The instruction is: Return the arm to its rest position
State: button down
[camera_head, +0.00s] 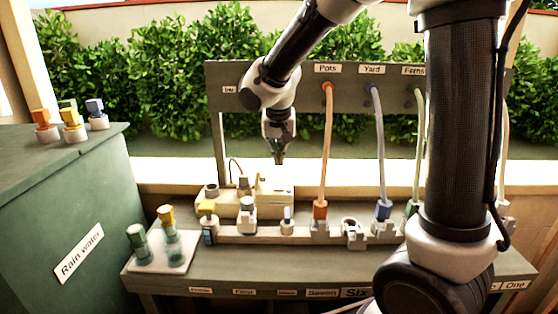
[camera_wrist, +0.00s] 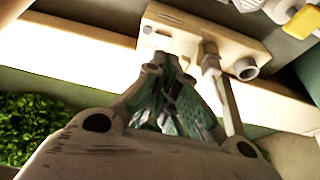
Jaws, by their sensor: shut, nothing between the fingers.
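My gripper (camera_head: 279,160) hangs from my bent arm above the back of the bench in the head view. It points down and its fingers are together with nothing between them. In the wrist view the closed fingers (camera_wrist: 178,105) show in the middle, in front of a cream box. The cream box (camera_head: 275,197) stands on the bench below my gripper. My gripper appears apart from the box and the hoses.
A labelled board (camera_head: 264,97) stands behind, with an orange hose (camera_head: 327,140), a blue hose (camera_head: 379,140) and a green hose (camera_head: 419,145) to the right of my gripper. A green rain water tank (camera_head: 70,215) is at left. A white tray (camera_head: 150,262) holds fittings.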

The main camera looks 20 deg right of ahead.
jog(key=shift+s+a+r, duration=0.15)
jog(key=shift+s+r, duration=0.2)
jog(key=shift+s, duration=0.05)
jog(key=s+d+r+n, duration=0.1)
jog(key=s+d+r, duration=0.1)
jog(key=s+d, duration=0.3)
jog(key=s+d+r+n, duration=0.1)
jog(key=s+d, duration=0.3)
jog(key=s, duration=0.8)
jog(key=s+d+r+n+y, duration=0.1)
jog(key=s+d+r, duration=0.2)
jog(key=s, duration=0.6)
jog(key=d, duration=0.2)
jog(key=shift+s+d+r+n, duration=0.2)
jog(key=shift+s+d+n, duration=0.05)
jog(key=shift+d+n, duration=0.05)
